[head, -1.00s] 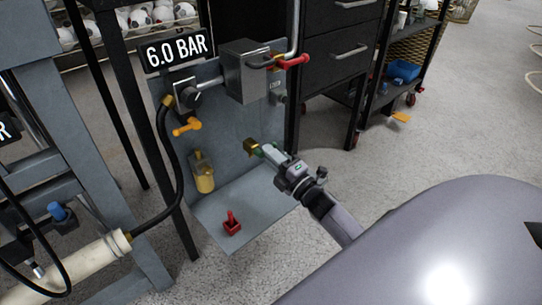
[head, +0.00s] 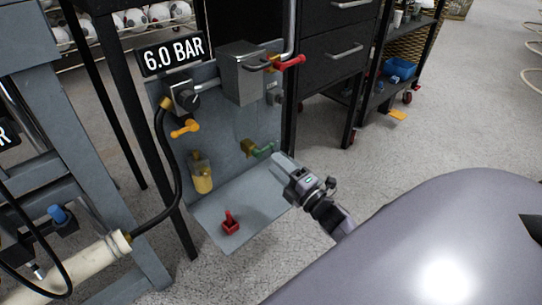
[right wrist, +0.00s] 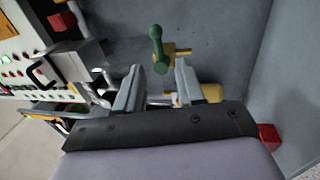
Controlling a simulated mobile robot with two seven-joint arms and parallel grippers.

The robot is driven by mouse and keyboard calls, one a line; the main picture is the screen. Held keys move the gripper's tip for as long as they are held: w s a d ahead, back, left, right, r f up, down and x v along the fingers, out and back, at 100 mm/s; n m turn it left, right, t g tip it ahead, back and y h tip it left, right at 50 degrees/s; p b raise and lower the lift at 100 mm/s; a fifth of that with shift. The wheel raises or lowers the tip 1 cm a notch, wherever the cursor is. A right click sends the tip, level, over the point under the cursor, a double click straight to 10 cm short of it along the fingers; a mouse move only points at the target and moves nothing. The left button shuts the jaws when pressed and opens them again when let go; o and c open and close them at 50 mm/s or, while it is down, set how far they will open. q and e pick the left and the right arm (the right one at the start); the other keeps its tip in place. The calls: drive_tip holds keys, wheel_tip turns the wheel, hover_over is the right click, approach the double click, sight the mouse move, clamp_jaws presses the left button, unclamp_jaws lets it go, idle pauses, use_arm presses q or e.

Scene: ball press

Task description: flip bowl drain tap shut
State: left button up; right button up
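A small tap with a green handle (head: 263,151) and a brass body (head: 248,147) sits low on the grey back panel. I take it for the bowl drain tap. Its handle points right from the body in the head view. In the right wrist view the green handle (right wrist: 157,45) stands beyond the gap between my fingertips. My right gripper (head: 279,160) is just right of the handle, apart from it. In the right wrist view its fingers (right wrist: 157,82) are spread with nothing between them. A yellow bowl (head: 202,180) hangs left of the tap. My left gripper is not in view.
A yellow lever (head: 185,128) and a red lever (head: 291,62) are higher on the panel. A red piece (head: 230,222) stands on the lower grey shelf (head: 255,205). A black hose runs down the left. Black drawers (head: 338,60) stand behind; open floor lies right.

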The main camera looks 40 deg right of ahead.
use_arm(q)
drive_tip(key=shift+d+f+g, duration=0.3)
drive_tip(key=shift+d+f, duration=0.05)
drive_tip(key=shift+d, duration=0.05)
use_arm(e)
drive_tip(key=shift+v, duration=1.4)
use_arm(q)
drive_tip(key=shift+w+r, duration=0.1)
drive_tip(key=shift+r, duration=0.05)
